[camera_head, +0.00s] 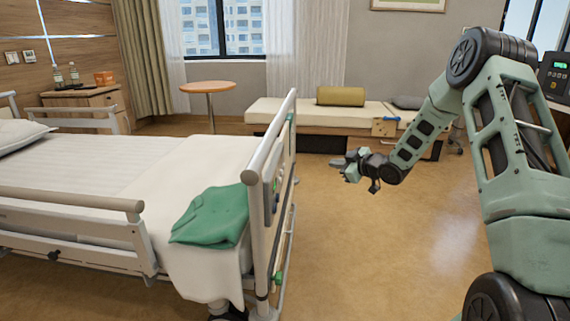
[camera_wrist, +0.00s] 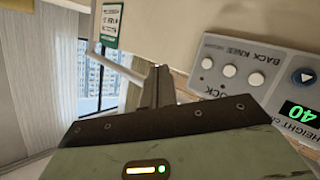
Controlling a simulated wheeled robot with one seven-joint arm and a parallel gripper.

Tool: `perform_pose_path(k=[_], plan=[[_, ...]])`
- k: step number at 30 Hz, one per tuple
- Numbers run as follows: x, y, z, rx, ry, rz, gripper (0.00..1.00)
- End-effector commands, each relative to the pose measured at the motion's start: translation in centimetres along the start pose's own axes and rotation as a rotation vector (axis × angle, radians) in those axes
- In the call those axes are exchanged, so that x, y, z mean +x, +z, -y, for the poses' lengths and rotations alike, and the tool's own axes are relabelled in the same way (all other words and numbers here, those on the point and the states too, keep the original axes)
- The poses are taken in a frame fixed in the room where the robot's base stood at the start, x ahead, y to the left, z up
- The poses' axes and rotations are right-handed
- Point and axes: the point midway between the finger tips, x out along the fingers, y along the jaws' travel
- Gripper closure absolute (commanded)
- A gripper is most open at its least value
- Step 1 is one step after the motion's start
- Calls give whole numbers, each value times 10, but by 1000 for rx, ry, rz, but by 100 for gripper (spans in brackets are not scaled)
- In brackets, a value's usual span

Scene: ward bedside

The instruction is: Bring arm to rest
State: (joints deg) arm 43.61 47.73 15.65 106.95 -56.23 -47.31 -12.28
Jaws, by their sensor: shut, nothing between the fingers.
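My arm (camera_head: 510,130) reaches in from the right side of the head view and is bent, with its forearm pointing down to the left. My gripper (camera_head: 338,163) is at its end, over open floor just right of the bed's foot board. It is shut and empty. In the wrist view the gripper fingers (camera_wrist: 159,86) stand together, close to the bed's control panel (camera_wrist: 245,75) with its white buttons and a green "40" display. I cannot tell whether they touch the bed.
The bed's foot board (camera_head: 268,185) stands left of my gripper. A green folded cloth (camera_head: 212,216) lies on the bed. Behind are a round table (camera_head: 208,88) and a bench (camera_head: 280,112) with a rolled cushion (camera_head: 340,96). The floor (camera_head: 370,250) below my arm is clear.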

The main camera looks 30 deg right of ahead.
Motion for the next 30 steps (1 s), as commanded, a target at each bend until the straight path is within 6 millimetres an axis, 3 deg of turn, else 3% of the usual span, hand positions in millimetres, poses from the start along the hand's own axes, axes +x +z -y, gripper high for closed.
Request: perform_pose_path(k=[14,18,23,26,30], plan=[[0,1,0,0,-1,0,100],[0,-10,10,11,-10,52,100],[-14,-38,52,80,-28,266,100],[-44,-55,90,158,-30,445,100],[-103,-72,145,292,-30,673,100]])
